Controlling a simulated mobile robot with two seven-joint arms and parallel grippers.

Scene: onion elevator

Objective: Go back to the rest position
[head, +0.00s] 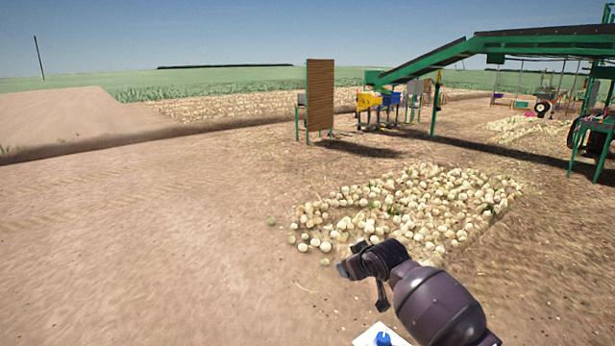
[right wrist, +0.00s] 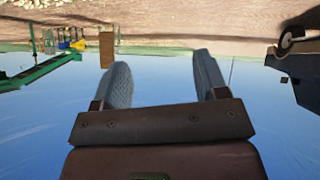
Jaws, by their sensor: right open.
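My right gripper (head: 362,285) is at the lower middle right of the head view, its arm coming up from the bottom right. It is raised in front of the near edge of an onion pile. In the right wrist view the two grey fingers of my right gripper (right wrist: 160,75) stand wide apart with nothing between them. That view is upside down, with sky behind the fingers. My left gripper is not in view.
A pile of pale onions (head: 420,205) lies on the bare soil. Beyond it stand a brown upright panel (head: 320,95), yellow bins (head: 368,101) and a green conveyor (head: 430,62). A dark wheel (head: 577,135) is at the right. The soil at the left is clear.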

